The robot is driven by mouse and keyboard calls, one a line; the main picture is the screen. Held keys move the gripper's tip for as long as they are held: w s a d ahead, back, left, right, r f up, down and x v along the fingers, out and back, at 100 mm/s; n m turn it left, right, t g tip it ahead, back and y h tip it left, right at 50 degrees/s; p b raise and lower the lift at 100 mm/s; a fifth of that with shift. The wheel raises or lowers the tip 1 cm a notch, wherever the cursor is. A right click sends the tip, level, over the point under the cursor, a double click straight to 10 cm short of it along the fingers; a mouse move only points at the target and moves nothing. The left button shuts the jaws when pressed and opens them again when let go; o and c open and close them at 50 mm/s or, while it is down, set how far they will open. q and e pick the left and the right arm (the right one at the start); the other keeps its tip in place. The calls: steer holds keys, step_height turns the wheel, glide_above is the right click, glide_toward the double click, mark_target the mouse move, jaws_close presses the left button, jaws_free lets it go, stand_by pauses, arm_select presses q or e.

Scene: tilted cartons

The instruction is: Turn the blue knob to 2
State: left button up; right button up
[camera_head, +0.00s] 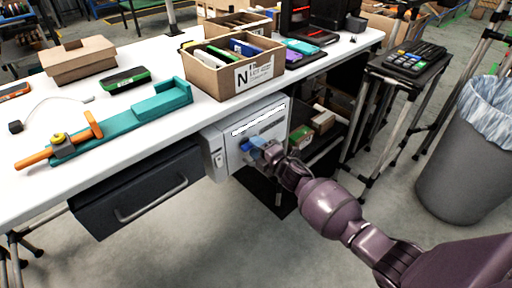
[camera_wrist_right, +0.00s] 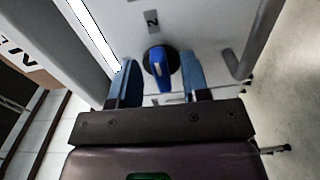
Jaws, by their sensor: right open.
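The blue knob (camera_wrist_right: 161,70) sits on a round black base on the pale front panel of a box under the table. Its blue bar stands nearly upright in the right wrist view, slightly tilted. A "2" mark (camera_wrist_right: 151,19) shows on the panel above it. My right gripper (camera_wrist_right: 160,75) is open, with one blue finger on each side of the knob. Gaps show between the fingers and the knob. In the head view, the right gripper (camera_head: 256,148) is at the panel (camera_head: 222,149) and largely hides the knob. My left gripper is not in view.
The white table (camera_head: 215,110) overhangs the panel. A dark drawer (camera_head: 135,190) with a handle is to the left, and a shelf with cartons (camera_head: 322,120) to the right. A carton (camera_head: 235,77) stands above. A grey bin (camera_head: 460,155) stands at far right. Floor lies between.

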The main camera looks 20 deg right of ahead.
arm_select(q)
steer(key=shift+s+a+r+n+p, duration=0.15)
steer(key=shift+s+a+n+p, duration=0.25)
steer(key=shift+p, duration=0.6)
arm_select(e)
steer(key=v, duration=1)
steer(key=shift+s, duration=0.25)
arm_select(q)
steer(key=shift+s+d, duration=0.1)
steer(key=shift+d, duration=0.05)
arm_select(e)
steer(key=shift+d+r, duration=0.1)
arm_select(q)
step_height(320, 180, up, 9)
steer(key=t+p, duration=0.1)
steer(key=p, duration=0.9)
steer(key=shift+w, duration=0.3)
arm_select(e)
steer(key=s+r+m+g+h, duration=0.2)
steer(key=s+m, duration=0.8)
steer(key=s, duration=0.9)
steer(key=s+a+r+m+g+h, duration=0.1)
steer(key=s+m+g+h, duration=0.3)
steer(key=s+m, duration=0.6)
steer(key=s, duration=0.9)
steer(key=shift+s+r+m, duration=0.2)
steer(key=shift+r+m, duration=0.2)
